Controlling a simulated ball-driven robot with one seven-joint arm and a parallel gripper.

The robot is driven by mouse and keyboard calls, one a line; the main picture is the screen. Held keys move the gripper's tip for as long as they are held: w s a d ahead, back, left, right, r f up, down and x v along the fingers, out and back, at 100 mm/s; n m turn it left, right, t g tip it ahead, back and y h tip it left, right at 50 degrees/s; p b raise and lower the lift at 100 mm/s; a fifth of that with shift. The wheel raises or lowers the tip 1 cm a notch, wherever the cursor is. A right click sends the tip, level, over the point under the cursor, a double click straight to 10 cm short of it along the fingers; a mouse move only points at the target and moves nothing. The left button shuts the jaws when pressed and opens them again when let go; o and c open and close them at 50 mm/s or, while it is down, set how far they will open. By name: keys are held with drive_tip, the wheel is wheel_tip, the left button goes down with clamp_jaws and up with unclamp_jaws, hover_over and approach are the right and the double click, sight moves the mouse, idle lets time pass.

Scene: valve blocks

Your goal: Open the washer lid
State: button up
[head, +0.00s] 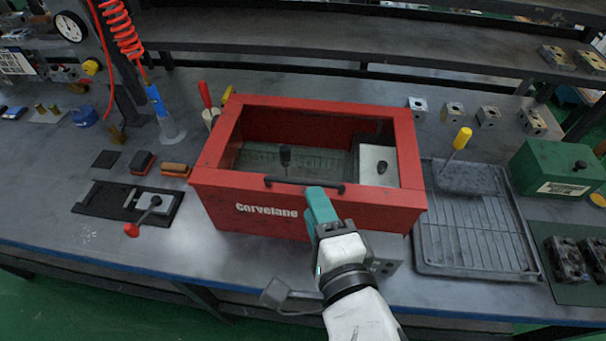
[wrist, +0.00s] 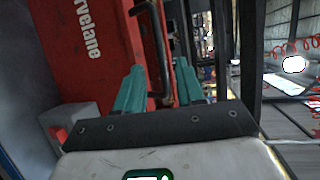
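The washer (head: 230,209) is a red box marked "Corvelane" in the middle of the bench. Its lid (head: 408,150) looks like a red frame around a see-through middle and appears to lie shut. A black bar handle (head: 290,182) runs along the front edge. My gripper (head: 318,192), with teal fingers, is at the right end of the handle. In the wrist view, my gripper (wrist: 160,65) has its fingers apart, and the handle (wrist: 164,40) shows in the gap between them. I cannot tell whether the fingers touch it.
Inside the washer are a grey basin and a pale block with a black knob (head: 382,166). A red-knobbed lever fixture (head: 132,230) is at left. A grey pedal-like part (head: 285,297) hangs at the front.

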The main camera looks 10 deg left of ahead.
sight(306, 185)
drive_tip(key=p+x, duration=0.1)
drive_tip(key=x, duration=0.6)
drive_tip(key=shift+c, duration=0.2)
drive_tip(key=shift+d, duration=0.1)
clamp_jaws()
